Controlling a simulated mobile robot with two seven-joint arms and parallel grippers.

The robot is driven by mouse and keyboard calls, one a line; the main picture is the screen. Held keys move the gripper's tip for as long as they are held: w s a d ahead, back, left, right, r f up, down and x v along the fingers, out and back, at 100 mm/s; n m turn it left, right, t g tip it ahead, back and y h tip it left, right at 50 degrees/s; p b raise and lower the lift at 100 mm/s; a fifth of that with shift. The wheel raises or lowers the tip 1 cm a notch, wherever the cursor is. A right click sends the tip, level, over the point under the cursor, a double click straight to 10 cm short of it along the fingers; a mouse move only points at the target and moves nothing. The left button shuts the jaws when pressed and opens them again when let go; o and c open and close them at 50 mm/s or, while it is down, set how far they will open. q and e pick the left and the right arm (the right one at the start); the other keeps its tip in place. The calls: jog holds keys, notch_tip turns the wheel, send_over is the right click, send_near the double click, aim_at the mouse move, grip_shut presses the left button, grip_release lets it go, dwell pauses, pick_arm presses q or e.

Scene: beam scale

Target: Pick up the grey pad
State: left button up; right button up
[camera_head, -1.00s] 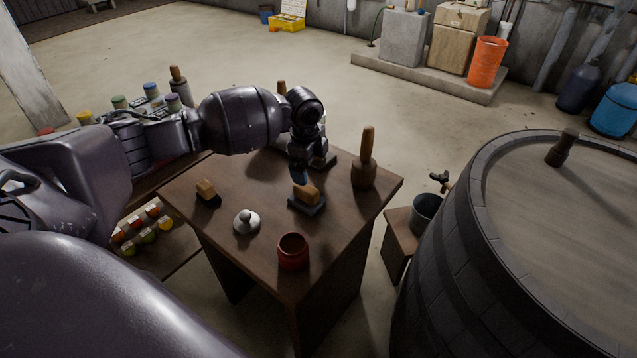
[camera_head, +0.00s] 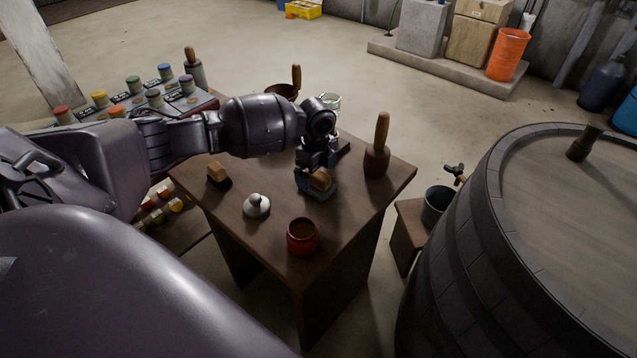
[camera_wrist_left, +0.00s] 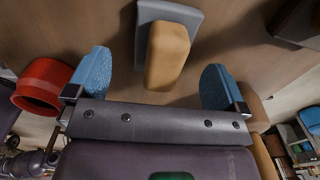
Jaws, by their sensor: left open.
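The grey pad (camera_head: 329,193) lies on the wooden table with a tan wooden block (camera_head: 320,180) on top as its grip. In the left wrist view the pad's grey base (camera_wrist_left: 143,32) shows at the top, with the tan block (camera_wrist_left: 168,55) in front. My left gripper (camera_head: 315,172) is just above and behind the pad in the head view. In the wrist view my left gripper (camera_wrist_left: 157,85) is open, its blue fingertips on either side of the block with gaps; no contact shows. My right gripper is in neither view.
On the table are a darker pad with a wooden grip (camera_head: 218,174), a white knobbed lid (camera_head: 257,206), a red pot (camera_head: 302,237) and a wooden mallet (camera_head: 377,155). The red pot also shows beside the left finger (camera_wrist_left: 42,86). A large barrel (camera_head: 530,240) stands to the right.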

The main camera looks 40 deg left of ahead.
aim_at(317, 173)
pick_arm(q)
notch_tip(317, 173, down, 4)
jog(key=shift+w+a+r+b, duration=0.1)
jog(key=shift+w+b, duration=0.05)
jog(key=shift+b, duration=0.2)
jog(key=c, duration=1)
notch_tip(317, 173, up, 11)
jog(key=shift+w+f+p, duration=0.1)
jog(key=shift+f+p, duration=0.1)
jog(key=shift+p, duration=0.9)
jog(key=shift+c, duration=0.2)
notch_tip(317, 173, up, 9)
jog(key=p, duration=0.1)
jog(key=shift+r, duration=0.2)
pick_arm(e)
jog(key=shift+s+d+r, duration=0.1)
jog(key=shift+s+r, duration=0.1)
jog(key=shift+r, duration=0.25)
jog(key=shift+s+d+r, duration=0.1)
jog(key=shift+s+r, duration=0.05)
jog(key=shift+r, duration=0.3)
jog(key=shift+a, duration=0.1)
